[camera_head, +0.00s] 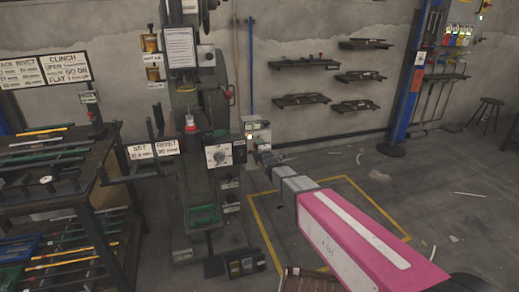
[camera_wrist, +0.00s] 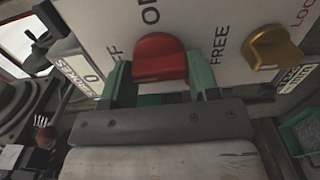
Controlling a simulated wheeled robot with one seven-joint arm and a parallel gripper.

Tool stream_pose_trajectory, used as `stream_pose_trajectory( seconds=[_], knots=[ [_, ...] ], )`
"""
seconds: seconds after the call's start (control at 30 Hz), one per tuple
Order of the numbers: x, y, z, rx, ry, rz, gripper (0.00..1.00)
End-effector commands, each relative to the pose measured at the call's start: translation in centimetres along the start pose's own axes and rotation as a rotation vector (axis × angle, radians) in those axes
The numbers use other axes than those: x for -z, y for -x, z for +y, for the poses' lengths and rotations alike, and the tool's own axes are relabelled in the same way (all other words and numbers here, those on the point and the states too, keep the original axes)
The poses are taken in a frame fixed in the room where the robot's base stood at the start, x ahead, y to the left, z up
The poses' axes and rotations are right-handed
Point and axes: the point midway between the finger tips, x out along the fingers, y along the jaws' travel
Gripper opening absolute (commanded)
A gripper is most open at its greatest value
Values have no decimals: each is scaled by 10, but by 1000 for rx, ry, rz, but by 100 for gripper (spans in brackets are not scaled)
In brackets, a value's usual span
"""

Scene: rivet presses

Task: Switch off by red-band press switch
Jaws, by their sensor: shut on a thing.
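A red switch knob (camera_wrist: 160,54) sits on a white panel (camera_wrist: 205,20) in the wrist view, with ON lettered above it and OFF, partly hidden, to its left. My gripper (camera_wrist: 160,78) has a green finger on each side of the knob and is shut on it. I cannot tell exactly which mark the knob points to. In the head view my gripper (camera_head: 264,153) reaches a small pale switch box (camera_head: 258,134) on the right side of the press (camera_head: 185,95). The knob is too small to make out there.
A yellow knob (camera_wrist: 272,47) sits right of the red one, between FREE and LOCK lettering. In the head view a dial box (camera_head: 218,154) is left of my gripper, and a workbench (camera_head: 75,190) stands at the left. Open floor (camera_head: 370,175) lies to the right.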

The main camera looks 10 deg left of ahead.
Motion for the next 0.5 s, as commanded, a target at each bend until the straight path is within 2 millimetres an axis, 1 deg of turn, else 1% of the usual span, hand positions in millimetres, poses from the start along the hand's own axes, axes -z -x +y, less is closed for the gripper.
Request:
stream_pose_trajectory(
  seconds=[0.13,0.17,0.2,0.23,0.5],
  knots=[
    [0,1,-1,4,5,1,32],
    [0,1,-1,4,5,1,65],
    [0,1,-1,3,4,1,78],
    [0,1,-1,3,4,1,81],
    [0,1,0,1,2,0,81]
  ],
)
